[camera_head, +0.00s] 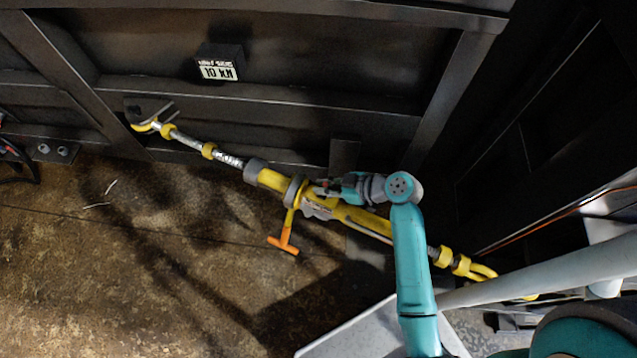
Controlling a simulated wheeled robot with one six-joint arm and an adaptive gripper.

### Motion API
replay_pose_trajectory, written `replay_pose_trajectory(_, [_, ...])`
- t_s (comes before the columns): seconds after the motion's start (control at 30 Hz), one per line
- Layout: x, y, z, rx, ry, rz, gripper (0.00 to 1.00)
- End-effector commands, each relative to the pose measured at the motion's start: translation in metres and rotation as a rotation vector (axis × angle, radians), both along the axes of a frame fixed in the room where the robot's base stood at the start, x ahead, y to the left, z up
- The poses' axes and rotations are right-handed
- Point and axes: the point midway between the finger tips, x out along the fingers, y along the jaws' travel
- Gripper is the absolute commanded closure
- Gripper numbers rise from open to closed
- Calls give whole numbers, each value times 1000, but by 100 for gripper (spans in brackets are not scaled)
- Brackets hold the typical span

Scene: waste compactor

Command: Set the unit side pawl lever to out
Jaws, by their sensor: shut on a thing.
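The unit (270,180) is a long yellow ratchet tensioner with grey collars and threaded metal rods, lying diagonally along the dark wall. An orange T-shaped handle (285,240) on a yellow stem hangs from its middle collar toward the floor. My gripper (322,189) comes in from the right at the grey ratchet housing (318,208), just right of the middle collar. It is shut on a small part there, which looks like the side pawl lever. The fingers hide most of that part, so I cannot tell its position.
A hook end (150,125) meets a bracket on the wall at upper left. The other yellow end (470,268) lies at lower right. A black box labelled 10 KN (220,62) is on the wall. Brown floor (130,260) at lower left is mostly clear.

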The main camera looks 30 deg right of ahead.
Motion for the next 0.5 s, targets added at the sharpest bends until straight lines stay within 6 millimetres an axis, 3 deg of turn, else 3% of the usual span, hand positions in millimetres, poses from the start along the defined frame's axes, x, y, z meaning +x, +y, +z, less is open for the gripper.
replay_pose_trajectory(0.5, [-14,-11,-5,167,-224,0,100])
